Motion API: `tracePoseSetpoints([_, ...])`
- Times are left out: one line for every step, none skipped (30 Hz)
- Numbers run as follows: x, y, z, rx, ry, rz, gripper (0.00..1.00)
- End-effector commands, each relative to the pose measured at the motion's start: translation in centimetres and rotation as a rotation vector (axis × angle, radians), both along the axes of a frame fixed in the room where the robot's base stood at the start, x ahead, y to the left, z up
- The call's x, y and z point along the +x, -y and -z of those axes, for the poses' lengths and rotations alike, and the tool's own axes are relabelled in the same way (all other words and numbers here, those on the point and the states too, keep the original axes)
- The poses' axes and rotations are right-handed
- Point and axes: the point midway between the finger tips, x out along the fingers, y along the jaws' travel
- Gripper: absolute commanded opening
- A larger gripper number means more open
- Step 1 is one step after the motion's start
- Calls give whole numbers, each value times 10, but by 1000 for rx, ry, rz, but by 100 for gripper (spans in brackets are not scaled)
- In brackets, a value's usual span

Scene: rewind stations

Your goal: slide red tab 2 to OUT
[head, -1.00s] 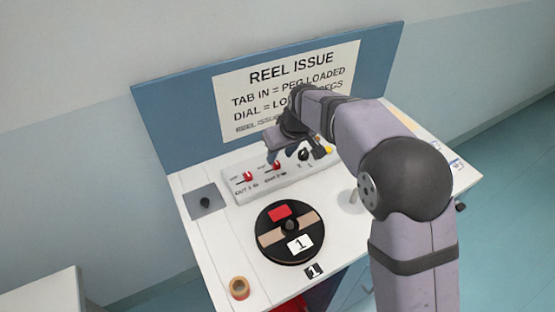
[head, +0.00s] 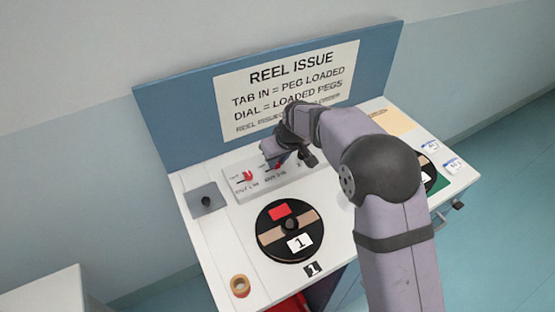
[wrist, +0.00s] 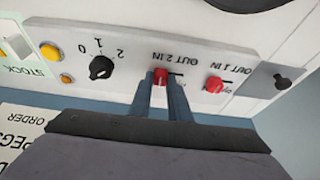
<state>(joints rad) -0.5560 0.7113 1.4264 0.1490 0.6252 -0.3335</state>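In the head view, my gripper (head: 278,168) is down at the panel and hides most of tab 2. Red tab 1 (wrist: 214,84) stands beside it, with bare slot on its OUT side.
A black dial (wrist: 101,67) and yellow buttons (wrist: 50,51) are on the same panel. A grey plate with a black knob (wrist: 270,77) is beside tab 1. A black reel (head: 290,257) and a tan ring (head: 240,286) lie on the table in front.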

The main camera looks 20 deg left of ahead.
Motion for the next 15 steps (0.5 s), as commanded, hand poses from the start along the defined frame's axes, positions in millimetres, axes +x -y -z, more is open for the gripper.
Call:
tracePoseSetpoints([0, 0, 0, 0, 0, 0, 0])
tracePoseSetpoints([0, 0, 0, 0, 0, 0, 0])
tracePoseSetpoints([-1, -1, 0, 0, 0, 0, 0])
tracePoseSetpoints([-2, -2, 0, 0, -1, -1, 0])
tracePoseSetpoints([-5, -5, 0, -1, -1, -2, 0])
tracePoseSetpoints([-9, -9, 0, 0, -1, -4, 0])
tracePoseSetpoints([-13, -13, 0, -1, -1, -5, 0])
tracePoseSetpoints([-16, -17, 0, -1, -1, -5, 0])
tracePoseSetpoints([-21, -21, 0, -1, -1, -5, 0])
tracePoseSetpoints([-24, -24, 0, -1, -2, -4, 0])
tracePoseSetpoints([-26, -26, 0, -1, -2, -3, 0])
tracePoseSetpoints([-28, -28, 0, -2, -1, -3, 0])
tracePoseSetpoints([-29, -29, 0, -1, -2, -2, 0])
tracePoseSetpoints([-30, -29, 0, -1, -2, -1, 0])
tracePoseSetpoints([-30, -29, 0, 0, -3, -1, 0])
